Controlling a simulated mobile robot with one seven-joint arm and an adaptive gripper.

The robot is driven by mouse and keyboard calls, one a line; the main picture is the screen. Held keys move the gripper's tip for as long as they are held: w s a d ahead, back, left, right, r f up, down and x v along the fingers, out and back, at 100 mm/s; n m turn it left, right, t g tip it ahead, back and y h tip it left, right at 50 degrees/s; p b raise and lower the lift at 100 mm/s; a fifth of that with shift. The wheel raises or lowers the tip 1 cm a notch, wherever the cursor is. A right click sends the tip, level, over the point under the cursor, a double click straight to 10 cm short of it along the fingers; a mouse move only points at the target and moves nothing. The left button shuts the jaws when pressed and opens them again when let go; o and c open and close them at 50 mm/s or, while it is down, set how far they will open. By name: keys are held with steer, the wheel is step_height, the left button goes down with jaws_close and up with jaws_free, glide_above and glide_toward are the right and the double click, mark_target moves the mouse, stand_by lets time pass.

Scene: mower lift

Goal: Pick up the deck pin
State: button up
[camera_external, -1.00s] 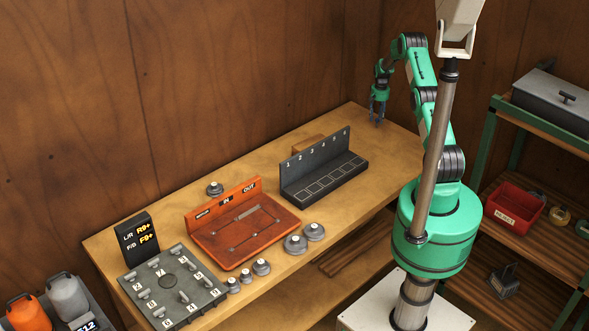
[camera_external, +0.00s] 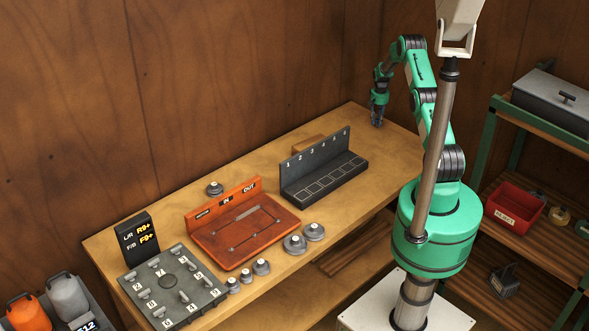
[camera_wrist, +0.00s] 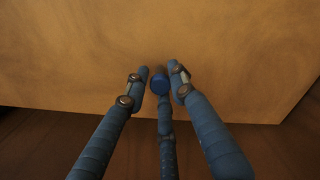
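My gripper (camera_external: 377,121) is low over the far right end of the workbench in the external view, pointing down. In the wrist view, its left and right fingers (camera_wrist: 158,72) come close together, with a third finger below and between them. No other deck pin can be made out on the bench.
The wooden bench (camera_external: 330,232) has its edge near my gripper. A numbered dark rack (camera_external: 325,175), an orange fixture (camera_external: 240,238), a grey peg board (camera_external: 170,290) and several grey knobbed weights (camera_external: 295,244) stand to the left. Wooden walls enclose the back.

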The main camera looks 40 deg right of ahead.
mark_target(377, 119)
jaws_close()
steer(key=shift+r, duration=0.15)
steer(key=shift+r, duration=1.75)
steer(key=s+a+r+b, duration=0.1)
steer(key=s+a, duration=0.8)
steer(key=s, duration=0.4)
steer(key=shift+a+b, duration=0.15)
steer(key=shift+b, duration=0.15)
steer(key=shift+r, duration=0.1)
